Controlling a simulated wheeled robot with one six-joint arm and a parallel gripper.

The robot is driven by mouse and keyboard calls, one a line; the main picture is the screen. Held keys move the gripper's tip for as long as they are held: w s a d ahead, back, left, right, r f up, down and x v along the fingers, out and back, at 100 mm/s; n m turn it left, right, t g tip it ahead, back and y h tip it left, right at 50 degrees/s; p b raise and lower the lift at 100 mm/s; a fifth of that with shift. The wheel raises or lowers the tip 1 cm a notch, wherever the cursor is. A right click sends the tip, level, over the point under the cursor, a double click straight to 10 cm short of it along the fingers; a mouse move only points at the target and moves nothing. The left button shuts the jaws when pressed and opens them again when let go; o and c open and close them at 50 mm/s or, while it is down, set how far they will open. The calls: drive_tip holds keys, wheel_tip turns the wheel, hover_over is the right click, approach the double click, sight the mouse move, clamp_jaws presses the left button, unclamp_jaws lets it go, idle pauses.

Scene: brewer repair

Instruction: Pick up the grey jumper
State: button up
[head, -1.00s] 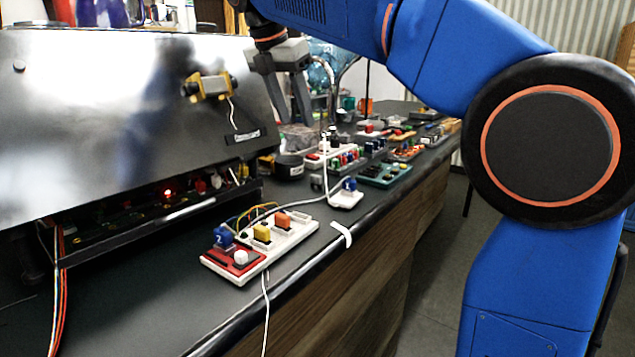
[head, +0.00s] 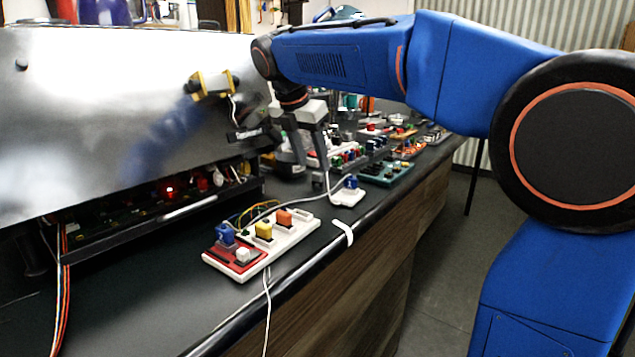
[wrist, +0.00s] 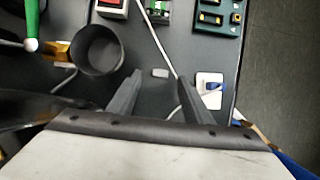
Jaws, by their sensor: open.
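The grey jumper (wrist: 160,72) is a small light-grey block lying on the dark counter in the wrist view. It sits between the lines of my two fingers, level with or just beyond the fingertips. My gripper (wrist: 158,79) is open and empty, with its fingers on either side of the jumper and apart from it. In the head view my gripper (head: 312,163) points down over the counter. There a small grey piece, probably the jumper (head: 317,184), shows just below the fingertips, partly hard to make out.
A black round cup (wrist: 97,50) stands close left of my fingers. A white pad with a blue plug (wrist: 210,90) lies close right, near the counter edge. A white cable (wrist: 157,38) runs past the jumper. A white module board (head: 290,238) lies nearer, and the steel brewer (head: 90,110) stands left.

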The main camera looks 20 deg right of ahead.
sight(317, 173)
drive_tip(key=shift+x, duration=1.7)
drive_tip(key=shift+d, duration=0.1)
drive_tip(key=c, duration=1.1)
